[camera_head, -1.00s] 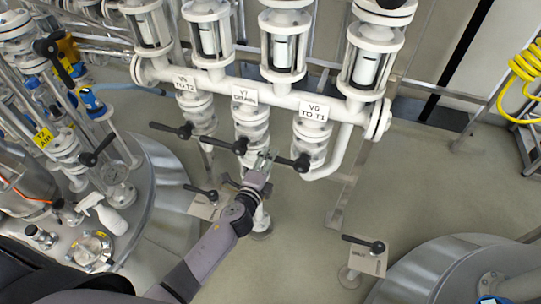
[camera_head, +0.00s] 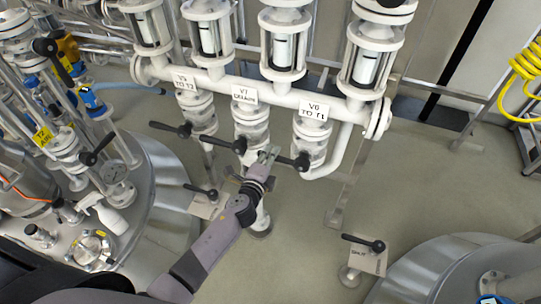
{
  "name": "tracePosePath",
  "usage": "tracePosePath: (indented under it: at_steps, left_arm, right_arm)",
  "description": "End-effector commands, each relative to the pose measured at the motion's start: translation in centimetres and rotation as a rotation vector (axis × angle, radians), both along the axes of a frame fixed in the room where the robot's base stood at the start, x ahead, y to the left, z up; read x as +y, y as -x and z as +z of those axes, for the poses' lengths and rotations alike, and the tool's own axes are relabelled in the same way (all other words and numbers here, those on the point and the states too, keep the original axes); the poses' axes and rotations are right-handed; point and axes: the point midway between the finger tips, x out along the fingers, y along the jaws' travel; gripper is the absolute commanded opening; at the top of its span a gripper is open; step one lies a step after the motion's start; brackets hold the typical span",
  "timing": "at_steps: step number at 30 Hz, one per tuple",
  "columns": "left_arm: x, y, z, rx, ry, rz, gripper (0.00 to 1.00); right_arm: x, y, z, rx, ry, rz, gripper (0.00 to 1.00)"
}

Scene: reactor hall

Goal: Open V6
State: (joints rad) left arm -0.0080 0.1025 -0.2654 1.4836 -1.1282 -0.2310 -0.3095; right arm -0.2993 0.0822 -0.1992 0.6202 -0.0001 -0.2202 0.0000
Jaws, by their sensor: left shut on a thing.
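The V6 valve (camera_head: 311,140) is the rightmost of three white valves below a white horizontal pipe, under the label V6 TO T1 (camera_head: 314,111). Its black lever handle (camera_head: 295,162) points left from the valve, roughly level. My left gripper (camera_head: 270,154) is at the left end of this lever and shut on it. The fingers hide the lever's tip. My left arm reaches up from the bottom left. My right gripper is not in view.
The V7 DRAIN valve (camera_head: 251,125) and its black lever (camera_head: 226,143) are close left of my gripper. Another valve (camera_head: 199,112) with a lever stands further left. Sight glasses rise above the pipe. Tanks stand at left and lower right (camera_head: 440,275).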

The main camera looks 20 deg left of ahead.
Motion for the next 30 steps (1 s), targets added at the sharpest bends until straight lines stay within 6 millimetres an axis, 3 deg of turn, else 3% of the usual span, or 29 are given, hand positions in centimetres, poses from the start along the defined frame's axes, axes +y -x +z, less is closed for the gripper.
tracePosePath:
  at_steps: [4, 22, 30]
  left_arm:
    - [0.0, 0.0, 0.0, 0.001, 0.000, 0.000, 0.00]
    - [0.0, 0.1, -0.2, 0.002, 0.002, 0.000, 0.00]
    - [0.0, 0.1, -1.2, 0.005, 0.080, 0.001, 0.00]
  right_arm:
    - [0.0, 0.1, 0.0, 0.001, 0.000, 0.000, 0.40]
    - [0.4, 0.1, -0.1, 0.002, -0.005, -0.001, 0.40]
    - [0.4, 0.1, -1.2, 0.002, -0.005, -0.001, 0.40]
